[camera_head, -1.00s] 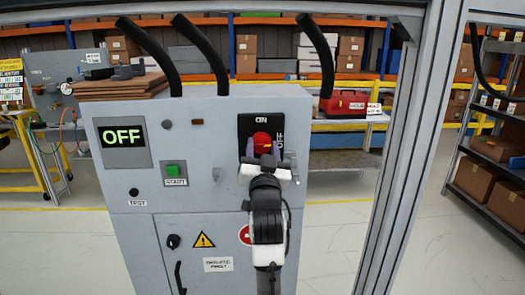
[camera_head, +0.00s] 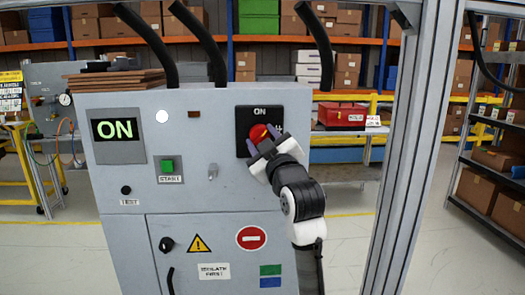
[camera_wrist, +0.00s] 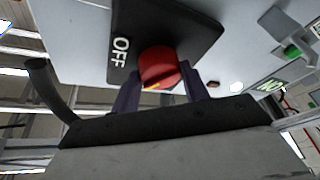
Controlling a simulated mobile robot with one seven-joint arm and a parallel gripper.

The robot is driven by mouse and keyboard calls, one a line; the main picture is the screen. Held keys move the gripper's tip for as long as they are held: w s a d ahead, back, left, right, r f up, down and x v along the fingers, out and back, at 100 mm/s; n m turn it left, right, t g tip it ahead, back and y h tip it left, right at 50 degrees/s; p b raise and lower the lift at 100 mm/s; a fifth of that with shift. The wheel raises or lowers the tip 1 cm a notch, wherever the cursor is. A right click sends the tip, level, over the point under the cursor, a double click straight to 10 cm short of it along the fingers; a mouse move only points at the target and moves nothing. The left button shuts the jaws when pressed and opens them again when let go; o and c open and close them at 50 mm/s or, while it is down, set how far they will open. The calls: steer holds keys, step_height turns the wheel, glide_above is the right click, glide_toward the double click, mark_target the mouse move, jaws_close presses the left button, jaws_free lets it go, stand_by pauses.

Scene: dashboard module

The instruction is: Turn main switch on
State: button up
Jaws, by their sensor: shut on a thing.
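The main switch is a red rotary knob (camera_head: 259,133) on a black plate (camera_head: 245,114) at the upper right of the grey cabinet. "ON" is printed above it; in the wrist view "OFF" shows beside the red knob (camera_wrist: 158,68), which carries a yellow mark. My gripper (camera_head: 262,143) comes from the lower right, tilted, and is shut on the knob. In the wrist view my gripper's two dark fingers (camera_wrist: 160,92) stand on either side of the knob. The display (camera_head: 117,129) reads "ON" in green, and a round lamp (camera_head: 162,116) beside it is lit white.
A green START button (camera_head: 168,164), a small toggle (camera_head: 212,172) and a TEST button (camera_head: 126,190) are on the same panel. A lower door has a black knob (camera_head: 166,244). A metal frame post (camera_head: 398,150) stands right of my arm. Black cables rise above the cabinet.

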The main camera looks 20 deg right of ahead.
steer(key=n+g+y+b, duration=0.1)
steer(key=n, duration=0.4)
steer(key=shift+d, duration=0.1)
steer(key=shift+r+n+g+y+b, duration=0.15)
steer(key=shift+n+g+y+b, duration=0.3)
steer(key=shift+n+g, duration=0.85)
steer(key=shift+n+t, duration=0.4)
steer(key=shift+n, duration=0.2)
steer(key=o, duration=1)
steer(key=shift+s, duration=0.1)
steer(key=s+d+b, duration=0.1)
steer(key=s+b, duration=0.2)
steer(key=s, duration=1)
steer(key=shift+s+d+f, duration=0.15)
steer(key=shift+s+f, duration=0.05)
steer(key=shift+s, duration=0.1)
